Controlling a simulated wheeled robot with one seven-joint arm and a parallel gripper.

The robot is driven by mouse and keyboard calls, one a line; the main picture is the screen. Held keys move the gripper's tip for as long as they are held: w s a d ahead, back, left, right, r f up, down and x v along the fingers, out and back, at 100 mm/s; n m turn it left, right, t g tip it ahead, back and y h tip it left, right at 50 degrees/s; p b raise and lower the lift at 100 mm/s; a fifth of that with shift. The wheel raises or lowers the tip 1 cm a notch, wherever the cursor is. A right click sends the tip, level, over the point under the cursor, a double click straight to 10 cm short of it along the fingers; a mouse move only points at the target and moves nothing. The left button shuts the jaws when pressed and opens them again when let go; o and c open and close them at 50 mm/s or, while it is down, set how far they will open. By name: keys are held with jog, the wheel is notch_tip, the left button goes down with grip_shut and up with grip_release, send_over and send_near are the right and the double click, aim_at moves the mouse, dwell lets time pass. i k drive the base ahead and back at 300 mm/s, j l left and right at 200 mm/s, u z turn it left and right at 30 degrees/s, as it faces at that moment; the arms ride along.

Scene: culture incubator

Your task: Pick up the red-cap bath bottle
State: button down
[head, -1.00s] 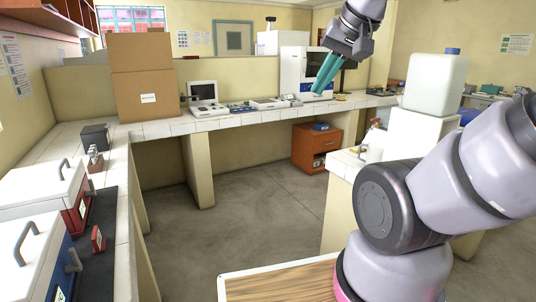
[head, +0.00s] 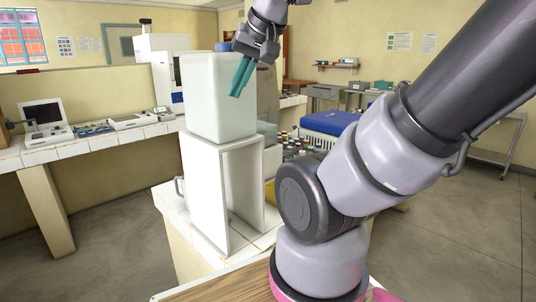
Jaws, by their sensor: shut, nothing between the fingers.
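My gripper (head: 238,92) is raised in the upper middle of the head view, its teal fingers closed together with nothing between them. It shows in front of the right side of a large white container. Several small bottles (head: 297,146) with coloured caps stand in a group on the counter behind the white stand, partly hidden by the stand and my arm. They are too small to tell which one is the red-cap bath bottle. My gripper is well above and apart from them in the picture.
The large white container (head: 215,105) sits on an open white stand (head: 205,200) on the tiled counter. A blue-topped box (head: 330,122) lies beyond the bottles. Side benches (head: 330,92) line the back right. Open floor (head: 450,230) shows at right.

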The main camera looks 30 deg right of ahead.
aim_at(298, 145)
jog(key=i+l, duration=0.1)
jog(key=l, duration=1.3)
jog(key=i+l, duration=0.15)
jog(key=l, duration=0.55)
jog(key=i+l, duration=0.1)
jog(key=l, duration=0.55)
jog(key=i+l+z, duration=0.1)
jog(key=z, duration=0.25)
jog(key=i+l+z, duration=0.1)
jog(key=z, duration=0.3)
